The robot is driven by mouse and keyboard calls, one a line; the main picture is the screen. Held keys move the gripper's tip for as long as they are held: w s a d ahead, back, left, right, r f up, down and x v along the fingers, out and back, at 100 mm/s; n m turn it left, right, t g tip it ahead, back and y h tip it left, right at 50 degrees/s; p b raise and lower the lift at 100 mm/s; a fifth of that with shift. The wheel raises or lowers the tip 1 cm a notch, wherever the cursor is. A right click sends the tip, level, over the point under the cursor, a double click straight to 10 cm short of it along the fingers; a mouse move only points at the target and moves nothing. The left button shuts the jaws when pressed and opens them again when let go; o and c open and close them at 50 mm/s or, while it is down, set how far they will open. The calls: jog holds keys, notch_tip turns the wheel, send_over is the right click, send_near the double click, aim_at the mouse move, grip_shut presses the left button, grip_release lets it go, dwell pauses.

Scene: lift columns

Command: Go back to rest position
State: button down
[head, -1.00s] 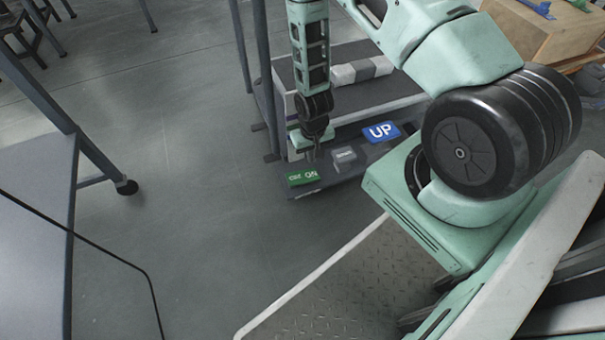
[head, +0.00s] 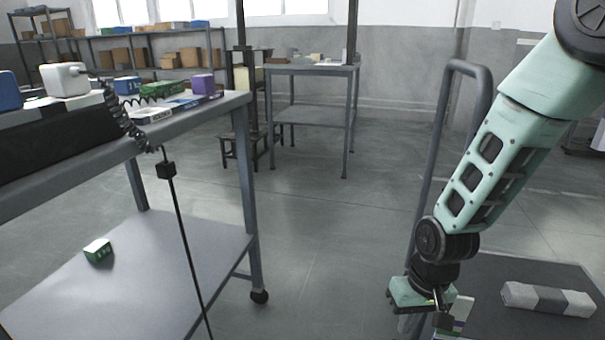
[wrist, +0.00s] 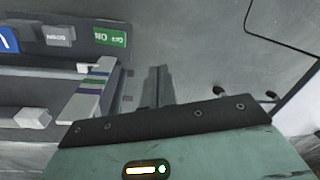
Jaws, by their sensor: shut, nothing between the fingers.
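My gripper (head: 438,322) hangs low at the lower right of the head view, beside the lift platform; its fingertips are hard to make out there. In the wrist view its two dark fingers (wrist: 157,84) lie together with nothing between them. The control panel (wrist: 90,50) shows at the upper left of the wrist view, apart from the fingers. It bears a green ON button (wrist: 108,37), a grey button (wrist: 58,33) and a partly cut-off blue button (wrist: 8,40). The panel's buttons are not visible in the head view now.
A grey-and-white bar (head: 548,299) lies on the dark platform (head: 500,270), beside a tall rail (head: 437,150). A wheeled workbench (head: 170,262) with boxes fills the left. Open floor (head: 320,235) lies between, with another table (head: 312,70) behind.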

jog(key=s+a+r+n+p, duration=0.1)
jog(key=s+a+r+n, duration=0.2)
jog(key=s+r, duration=0.65)
jog(key=s+a+r+n+p, duration=0.1)
jog(key=s+a+r+n, duration=0.2)
jog(key=s+r, duration=0.6)
notch_tip(320, 180, up, 37)
jog(key=p, duration=3.6)
jog(key=shift+w+a+r+h+p, duration=0.15)
jog(key=shift+w+a+h+p, duration=0.1)
jog(key=shift+w+h+p, duration=0.15)
